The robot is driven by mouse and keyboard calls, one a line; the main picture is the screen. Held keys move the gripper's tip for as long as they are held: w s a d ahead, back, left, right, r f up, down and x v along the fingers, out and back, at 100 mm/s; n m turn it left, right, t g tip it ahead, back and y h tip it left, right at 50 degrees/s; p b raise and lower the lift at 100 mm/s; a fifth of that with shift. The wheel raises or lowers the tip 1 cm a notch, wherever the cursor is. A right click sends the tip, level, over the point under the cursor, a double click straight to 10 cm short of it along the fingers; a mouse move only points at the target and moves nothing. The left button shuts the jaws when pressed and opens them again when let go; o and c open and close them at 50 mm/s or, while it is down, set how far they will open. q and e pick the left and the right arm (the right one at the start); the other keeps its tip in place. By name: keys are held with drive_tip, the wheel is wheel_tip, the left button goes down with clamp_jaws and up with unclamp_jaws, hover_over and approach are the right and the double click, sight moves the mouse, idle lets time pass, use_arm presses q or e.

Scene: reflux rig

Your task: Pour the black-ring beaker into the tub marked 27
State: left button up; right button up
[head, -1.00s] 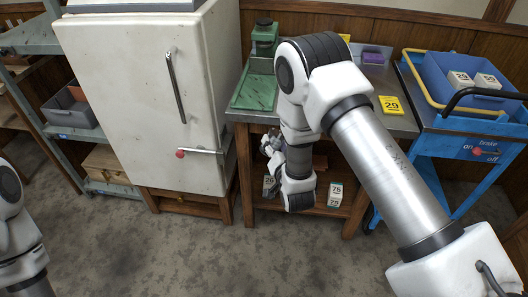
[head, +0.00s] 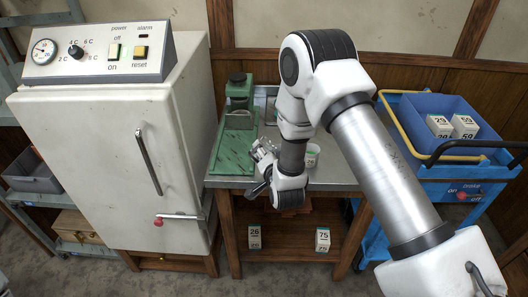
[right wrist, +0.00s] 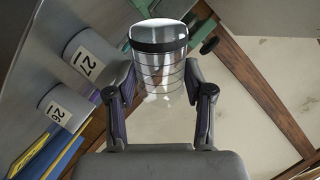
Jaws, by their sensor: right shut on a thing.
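My right gripper (right wrist: 160,90) is shut on a clear glass beaker (right wrist: 160,72) with a black ring near its rim, seen in the right wrist view. Its contents are hard to tell. A light grey tub marked 27 (right wrist: 88,57) stands on the grey tabletop to the left of the beaker in that view, apart from it. In the head view my right gripper (head: 264,163) is at the front of the table, by the green stand; the beaker is not clear there. A tub (head: 312,157) shows partly behind my arm, its number too small to read surely. My left gripper is out of view.
A second tub (right wrist: 62,108) stands beside tub 27. A green stand (head: 238,110) is on the left of the table (head: 345,180). Boxes marked 26 (head: 254,237) and 75 (head: 322,239) are on the shelf below. A white cabinet (head: 100,160) is left, a blue cart (head: 440,185) right.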

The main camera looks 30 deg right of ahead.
drive_tip(key=shift+a+f, duration=0.15)
drive_tip(key=shift+a, duration=0.1)
drive_tip(key=shift+s+a+n+y, duration=1.85)
drive_tip(key=shift+s+a, duration=1.2)
drive_tip(key=shift+a, duration=3.25)
drive_tip(key=w+d+m+h, duration=0.1)
drive_tip(key=w+d, duration=0.1)
drive_tip(key=d, duration=0.2)
drive_tip(key=w+d+m+h, duration=0.1)
drive_tip(key=w+d, duration=0.1)
drive_tip(key=d, duration=0.2)
drive_tip(key=w+d+m+h, duration=0.1)
drive_tip(key=w+d, duration=0.1)
drive_tip(key=d, duration=0.3)
drive_tip(key=shift+w+d+f+m+h, duration=0.1)
drive_tip(key=shift+w+m+h, duration=0.1)
drive_tip(key=shift+m+h, duration=0.15)
